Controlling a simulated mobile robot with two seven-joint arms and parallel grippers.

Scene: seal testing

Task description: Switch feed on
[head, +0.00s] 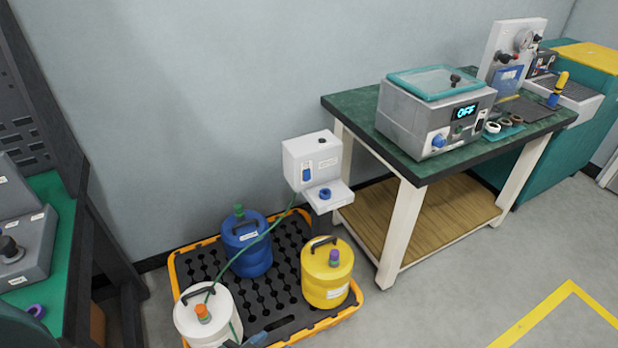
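A white wall-mounted box (311,160) stands out above the drum tray, left of the green-topped table. It has a blue switch (307,174) on its front; its position is too small to tell. A small white shelf (340,190) below the box holds a blue ring-shaped part (325,194). A thin green hose (262,237) runs from near the box down to the white drum (205,322) with an orange cap.
A black drum tray (279,289) with an orange rim holds a blue drum (246,245) and a yellow drum (327,275). A grey bath unit (409,122) showing "OFF" stands on the table (445,168). A dark blue piece (257,338) at the bottom edge is unclear. The right floor is free.

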